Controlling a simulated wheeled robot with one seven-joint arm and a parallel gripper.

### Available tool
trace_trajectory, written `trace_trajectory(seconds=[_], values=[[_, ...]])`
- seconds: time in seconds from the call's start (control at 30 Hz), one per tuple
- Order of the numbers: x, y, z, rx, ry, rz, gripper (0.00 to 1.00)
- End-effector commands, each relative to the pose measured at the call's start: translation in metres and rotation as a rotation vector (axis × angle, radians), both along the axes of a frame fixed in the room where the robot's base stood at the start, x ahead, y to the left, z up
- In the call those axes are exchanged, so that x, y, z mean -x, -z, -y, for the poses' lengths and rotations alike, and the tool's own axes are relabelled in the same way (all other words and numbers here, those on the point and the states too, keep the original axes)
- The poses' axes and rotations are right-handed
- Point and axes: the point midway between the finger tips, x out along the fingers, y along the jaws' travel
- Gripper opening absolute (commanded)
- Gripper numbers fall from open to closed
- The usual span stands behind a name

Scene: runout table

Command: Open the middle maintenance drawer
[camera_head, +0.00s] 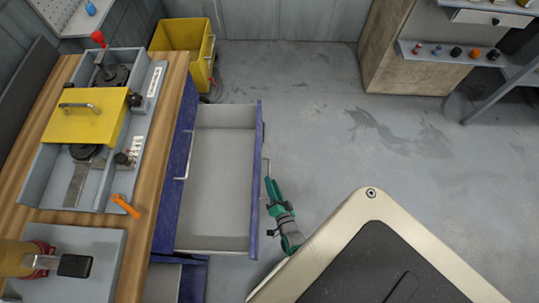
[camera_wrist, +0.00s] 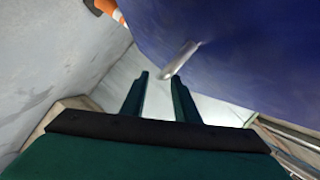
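A blue drawer with a bare grey interior (camera_head: 222,180) is pulled far out from the bench cabinet in the head view. Another handle (camera_head: 183,165) shows on the cabinet face behind it, so this drawer appears to sit below a closed one. My green gripper (camera_head: 268,182) is just outside the open drawer's front, beside its handle (camera_head: 266,168). In the wrist view my gripper (camera_wrist: 160,78) has its two fingers apart with nothing between them. The metal handle (camera_wrist: 180,60) on the blue front (camera_wrist: 240,50) lies just beyond the fingertips; I cannot tell whether they touch.
Another blue drawer section (camera_head: 180,278) shows partly at the bottom. The wooden bench top (camera_head: 150,200) carries a grey tray with a yellow cover (camera_head: 85,118). A yellow bin (camera_head: 183,40) stands behind. The floor (camera_head: 330,110) to the right is clear.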

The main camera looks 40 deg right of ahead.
Motion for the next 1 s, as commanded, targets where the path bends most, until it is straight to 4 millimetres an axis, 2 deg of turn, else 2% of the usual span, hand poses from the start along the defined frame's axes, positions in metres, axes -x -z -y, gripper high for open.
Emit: trace_trajectory(seconds=[0.03, 0.2, 0.4, 1.0], values=[[0.011, -0.002, -0.004, -0.001, 0.002, -0.002, 0.28], [0.037, -0.008, -0.017, -0.001, 0.001, -0.001, 0.28], [0.055, -0.013, -0.027, -0.001, 0.000, -0.001, 0.28], [0.059, -0.014, -0.029, 0.000, -0.001, 0.000, 0.28]])
